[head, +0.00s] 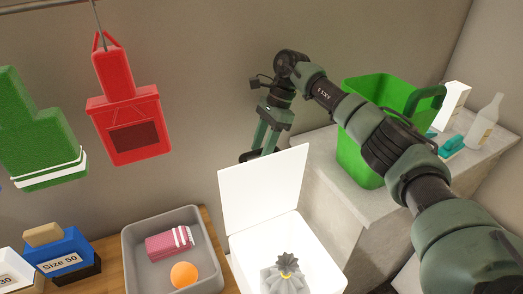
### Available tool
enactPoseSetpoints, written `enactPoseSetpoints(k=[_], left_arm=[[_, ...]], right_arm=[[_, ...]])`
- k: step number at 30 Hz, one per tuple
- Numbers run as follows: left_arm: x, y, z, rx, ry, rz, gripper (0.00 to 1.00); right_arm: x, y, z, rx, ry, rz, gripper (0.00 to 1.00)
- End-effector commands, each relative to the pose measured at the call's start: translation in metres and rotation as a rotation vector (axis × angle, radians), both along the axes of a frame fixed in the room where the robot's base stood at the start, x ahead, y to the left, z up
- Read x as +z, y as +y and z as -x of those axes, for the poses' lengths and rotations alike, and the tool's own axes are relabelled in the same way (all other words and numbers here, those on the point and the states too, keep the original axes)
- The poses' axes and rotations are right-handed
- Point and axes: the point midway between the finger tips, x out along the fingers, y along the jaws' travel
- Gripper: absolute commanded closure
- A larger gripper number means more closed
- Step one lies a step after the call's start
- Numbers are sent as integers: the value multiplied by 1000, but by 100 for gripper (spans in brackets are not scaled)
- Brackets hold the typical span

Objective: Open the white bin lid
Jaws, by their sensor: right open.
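The white bin (247,251) stands at the bottom middle of the head view. Its white lid (262,187) is raised and stands nearly upright at the bin's back, leaning slightly, so the inside shows. A grey ridged object (285,275) with a yellow spot sits in the bin. My right gripper (260,155) points down just behind the lid's top edge. It is open and empty; its fingertips are close to the lid, and I cannot tell whether they touch it. My left gripper is not in view.
A grey tray (133,257) with a pink item (166,243) and an orange ball (184,274) is left of the bin. A green bucket (357,160) and bottle (483,122) stand on the right counter. Red (128,120) and green (45,135) hanging items are at left.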

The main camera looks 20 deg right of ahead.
Motion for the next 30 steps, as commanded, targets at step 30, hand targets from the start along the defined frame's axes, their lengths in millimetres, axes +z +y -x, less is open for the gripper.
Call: enactPoseSetpoints(k=[30], left_arm=[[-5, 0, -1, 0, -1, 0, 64]], right_arm=[[62, -27, -5, 0, 3, 0, 59]])
